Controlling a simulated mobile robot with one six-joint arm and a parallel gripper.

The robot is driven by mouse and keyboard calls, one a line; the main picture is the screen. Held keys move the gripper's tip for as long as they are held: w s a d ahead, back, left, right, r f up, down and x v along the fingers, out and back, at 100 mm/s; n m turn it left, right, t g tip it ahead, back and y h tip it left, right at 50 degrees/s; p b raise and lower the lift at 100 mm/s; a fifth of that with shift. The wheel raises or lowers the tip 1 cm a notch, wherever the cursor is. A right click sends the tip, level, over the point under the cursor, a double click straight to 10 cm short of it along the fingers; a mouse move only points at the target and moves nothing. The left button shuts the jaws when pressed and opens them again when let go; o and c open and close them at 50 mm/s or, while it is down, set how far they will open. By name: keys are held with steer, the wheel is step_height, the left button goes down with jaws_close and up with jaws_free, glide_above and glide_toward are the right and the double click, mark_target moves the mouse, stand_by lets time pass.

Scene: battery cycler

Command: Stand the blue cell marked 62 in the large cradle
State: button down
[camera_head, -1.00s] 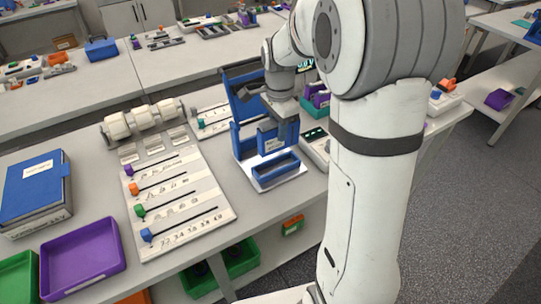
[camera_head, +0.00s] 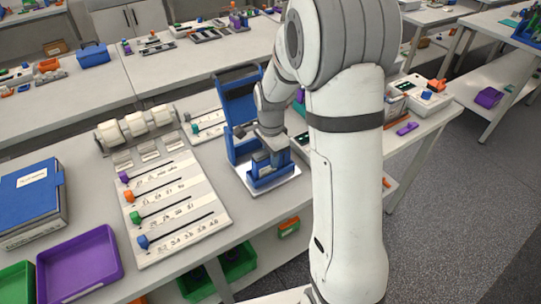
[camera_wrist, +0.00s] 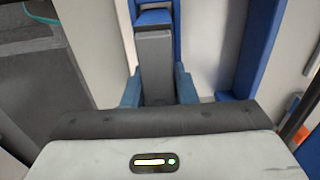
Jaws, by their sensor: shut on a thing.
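A blue cradle fixture (camera_head: 239,112) with a tall back panel stands on a white base near the table's front edge. My gripper (camera_head: 270,158) is low at the front of this fixture, inside its outline and pointing down. It is shut on what appears to be the blue cell, mostly hidden by the fingers and the fixture. The mark 62 cannot be read. In the wrist view a grey finger (camera_wrist: 155,62) reaches down between blue parts of the fixture (camera_wrist: 186,84). Whether the cell touches the cradle floor cannot be told.
Left of the fixture lies a white board with coloured sliders (camera_head: 175,228). A purple tray (camera_head: 78,268) and a blue binder (camera_head: 30,203) are at the far left. White rollers (camera_head: 136,124) stand behind the board. A purple piece (camera_head: 407,129) lies at right.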

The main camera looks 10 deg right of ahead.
steer(key=shift+f, duration=0.2)
steer(key=c, duration=1.2)
jaws_free()
steer(key=shift+o, duration=0.2)
steer(key=shift+r, duration=0.1)
step_height(320, 180, up, 11)
steer(key=shift+f+b, duration=0.1)
steer(key=shift+b, duration=0.3)
steer(key=shift+s+r, duration=0.1)
steer(key=shift+r, duration=0.6)
steer(key=s+r+n+t, duration=0.2)
steer(key=s+n, duration=1.2)
steer(key=s, duration=0.7)
steer(key=shift+s+r+t, duration=0.15)
steer(key=shift+r+t, duration=0.1)
steer(key=shift+t, duration=0.35)
